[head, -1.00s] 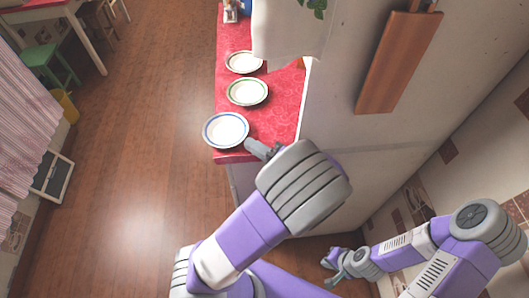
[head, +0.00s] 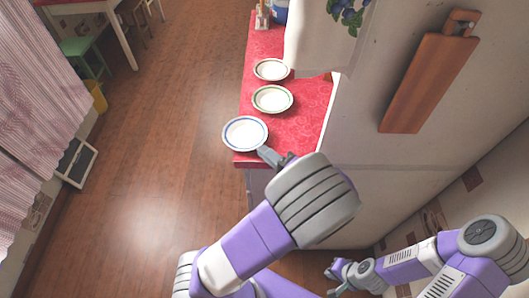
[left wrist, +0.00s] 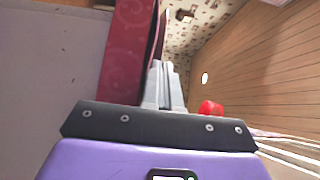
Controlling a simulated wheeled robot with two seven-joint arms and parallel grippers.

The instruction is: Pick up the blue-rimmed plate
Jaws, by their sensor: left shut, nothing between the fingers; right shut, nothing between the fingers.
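The blue-rimmed plate (head: 245,133) lies at the near left corner of the red counter in the head view. Its rim reaches out past the counter's left edge. My left gripper (head: 264,153) is shut and empty, with its tips at the plate's near right rim; I cannot tell whether they touch. In the left wrist view its fingers (left wrist: 165,85) are together, pointing along the red counter side; the plate cannot be made out clearly there. My right gripper (head: 333,281) is shut and empty, low at the bottom of the head view, far from the plate.
A green-rimmed plate (head: 272,99) and another rimmed plate (head: 271,69) lie farther back on the red counter (head: 301,125). A white cabinet or fridge side with a hanging wooden board (head: 430,72) bounds the right. The wooden floor (head: 170,130) to the left is open.

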